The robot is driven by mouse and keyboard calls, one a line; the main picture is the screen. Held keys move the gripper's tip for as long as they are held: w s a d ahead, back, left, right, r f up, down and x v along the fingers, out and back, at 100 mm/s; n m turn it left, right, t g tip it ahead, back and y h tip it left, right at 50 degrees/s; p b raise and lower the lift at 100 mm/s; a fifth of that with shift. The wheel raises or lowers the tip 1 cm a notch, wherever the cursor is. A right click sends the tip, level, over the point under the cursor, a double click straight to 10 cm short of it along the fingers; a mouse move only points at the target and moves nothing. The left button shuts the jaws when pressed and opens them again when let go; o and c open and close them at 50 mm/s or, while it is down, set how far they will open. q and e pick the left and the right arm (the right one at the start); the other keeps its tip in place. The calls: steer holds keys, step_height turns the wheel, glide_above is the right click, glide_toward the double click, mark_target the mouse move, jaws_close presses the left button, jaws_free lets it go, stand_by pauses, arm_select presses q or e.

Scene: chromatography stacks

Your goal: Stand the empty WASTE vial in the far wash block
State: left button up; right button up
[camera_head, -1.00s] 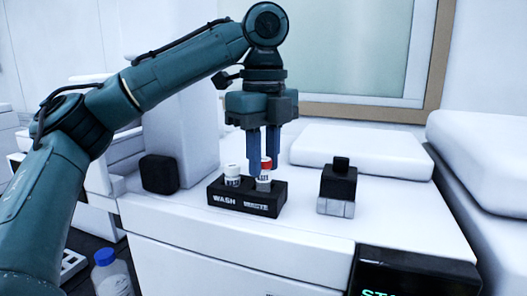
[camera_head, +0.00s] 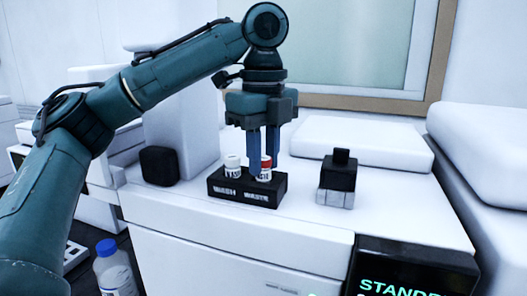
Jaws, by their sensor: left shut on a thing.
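A black two-slot block (camera_head: 245,198) stands on the white bench top, its front marked WASH on the left and WASTE on the right. A white-capped vial (camera_head: 232,165) stands in the left slot. A red-capped vial (camera_head: 265,176) is upright at the right slot; its label is partly readable. My left gripper (camera_head: 264,172) points down and is shut on the red-capped vial, its blue fingers covering part of the cap and sides. Whether the vial's base rests in the slot is hidden. How full it is cannot be told. My right gripper is out of view.
A small black-and-grey block (camera_head: 338,180) stands right of the two-slot block. A black box (camera_head: 160,166) sits on the left. A white slab (camera_head: 355,145) lies behind. A dark display (camera_head: 410,270) is at front right; a blue-capped bottle (camera_head: 113,268) is low left.

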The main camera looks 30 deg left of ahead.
arm_select(q)
steer(key=o, duration=1.4)
steer(key=shift+o, duration=0.2)
steer(key=shift+r, duration=0.1)
steer(key=shift+r+p, duration=0.35)
steer(key=shift+r, duration=3.05)
